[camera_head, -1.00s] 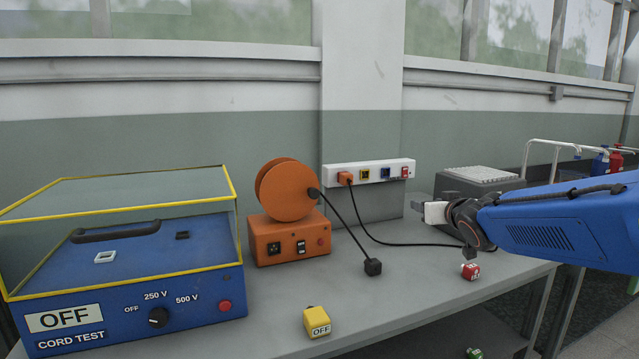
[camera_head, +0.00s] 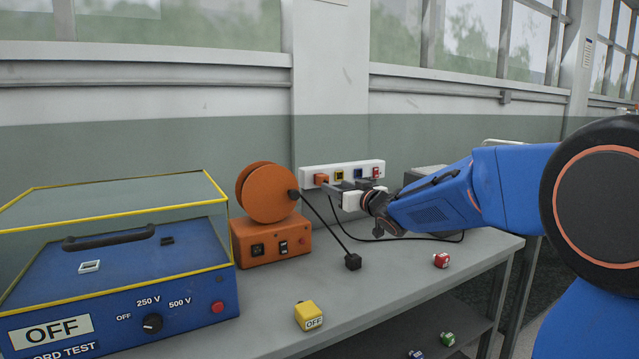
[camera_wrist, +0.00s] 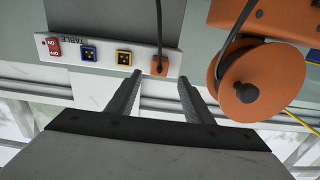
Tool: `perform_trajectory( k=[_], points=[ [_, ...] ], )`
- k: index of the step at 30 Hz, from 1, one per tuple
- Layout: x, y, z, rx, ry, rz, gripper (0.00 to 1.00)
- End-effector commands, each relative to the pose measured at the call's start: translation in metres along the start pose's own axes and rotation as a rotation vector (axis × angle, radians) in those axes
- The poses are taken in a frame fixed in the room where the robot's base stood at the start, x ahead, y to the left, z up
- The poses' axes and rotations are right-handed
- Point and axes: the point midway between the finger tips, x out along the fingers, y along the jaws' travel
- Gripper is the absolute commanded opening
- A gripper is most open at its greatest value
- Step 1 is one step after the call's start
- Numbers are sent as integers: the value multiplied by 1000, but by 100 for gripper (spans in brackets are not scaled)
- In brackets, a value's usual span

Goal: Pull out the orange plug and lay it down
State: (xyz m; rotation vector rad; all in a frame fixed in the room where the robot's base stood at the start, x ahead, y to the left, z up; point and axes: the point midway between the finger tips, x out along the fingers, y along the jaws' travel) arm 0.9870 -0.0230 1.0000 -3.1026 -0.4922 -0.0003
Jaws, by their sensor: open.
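The orange plug (camera_head: 321,179) sits in the left end of the white socket strip (camera_head: 309,171) on the wall, with a black cord hanging from it. In the wrist view, which looks upside down, the plug (camera_wrist: 159,67) shows at the strip's right end. My gripper (camera_head: 334,188) is open and empty, just in front of the strip and slightly right of the plug in the head view. In the wrist view the plug lines up between my two fingertips (camera_wrist: 159,77), which appear short of it; the exact distance is unclear.
An orange cord reel (camera_head: 268,195) stands left of the strip, and a blue cord tester (camera_head: 120,265) with a yellow-edged cover further left. A loose black plug (camera_head: 353,262), a yellow block (camera_head: 309,316) and a red block (camera_head: 441,260) lie on the grey bench, with clear room between them.

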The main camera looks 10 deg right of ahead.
Motion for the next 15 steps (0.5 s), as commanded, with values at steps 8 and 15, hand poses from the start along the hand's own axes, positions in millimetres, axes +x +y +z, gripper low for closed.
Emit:
perform_trajectory(
  k=[8, 15],
  points=[
    [13, 0, 0, 0, 0, -1, 47],
    [40, 0, 0, 0, -1, 0, 47]
  ],
)
